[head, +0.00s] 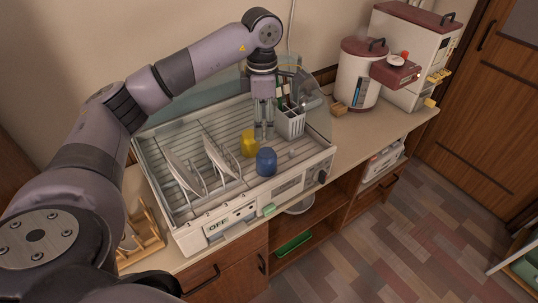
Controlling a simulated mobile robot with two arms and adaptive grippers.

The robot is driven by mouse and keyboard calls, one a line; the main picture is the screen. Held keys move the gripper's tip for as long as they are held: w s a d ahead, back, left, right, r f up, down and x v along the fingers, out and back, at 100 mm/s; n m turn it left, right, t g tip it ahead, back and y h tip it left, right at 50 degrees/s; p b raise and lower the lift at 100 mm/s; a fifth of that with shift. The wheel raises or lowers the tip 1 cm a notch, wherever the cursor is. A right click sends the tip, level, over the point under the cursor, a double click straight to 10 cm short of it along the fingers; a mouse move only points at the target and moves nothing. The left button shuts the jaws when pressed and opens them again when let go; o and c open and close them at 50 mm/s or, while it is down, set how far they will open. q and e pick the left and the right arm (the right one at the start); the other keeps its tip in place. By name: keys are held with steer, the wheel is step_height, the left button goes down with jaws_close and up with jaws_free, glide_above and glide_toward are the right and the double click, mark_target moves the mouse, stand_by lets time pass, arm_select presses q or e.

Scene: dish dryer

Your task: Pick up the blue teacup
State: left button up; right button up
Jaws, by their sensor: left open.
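The blue teacup (266,162) stands in the dish dryer (170,207), near its front edge. It looks upside down, though it is small in the view. A yellow cup (249,143) is just behind it and to its left. My left gripper (264,134) points down above the dryer, behind the blue teacup and to the right of the yellow cup. It is open, with nothing seen between its fingers, and it looks apart from the blue teacup. My right gripper is not in view.
Plates (222,156) stand upright in the dryer to the left of the cups. A white utensil basket (291,122) is close to the right of my gripper. A clear lid is raised at the back. A rice dispenser (360,75) stands further right on the counter.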

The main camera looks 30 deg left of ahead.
mark_target(265, 152)
arm_select(q)
steer(key=f, duration=0.2)
steer(key=f+p, duration=0.1)
steer(key=shift+s+f, duration=0.25)
steer(key=shift+f, duration=0.15)
step_height(265, 152, down, 2)
steer(key=shift+w+d+p, duration=0.1)
steer(key=shift+w+p, duration=0.05)
steer(key=shift+p, duration=0.15)
step_height(265, 152, down, 3)
steer(key=shift+w+r+p, duration=0.1)
steer(key=shift+w+p, duration=0.05)
steer(key=shift+p, duration=0.15)
steer(key=shift+f, duration=0.2)
steer(key=f+p, duration=0.1)
steer(key=f, duration=0.1)
steer(key=f+p, duration=0.1)
steer(key=f, duration=0.1)
steer(key=shift+d+f+p, duration=0.2)
steer(key=shift+f+p, duration=0.05)
steer(key=shift+p, duration=0.15)
steer(key=shift+f, duration=0.25)
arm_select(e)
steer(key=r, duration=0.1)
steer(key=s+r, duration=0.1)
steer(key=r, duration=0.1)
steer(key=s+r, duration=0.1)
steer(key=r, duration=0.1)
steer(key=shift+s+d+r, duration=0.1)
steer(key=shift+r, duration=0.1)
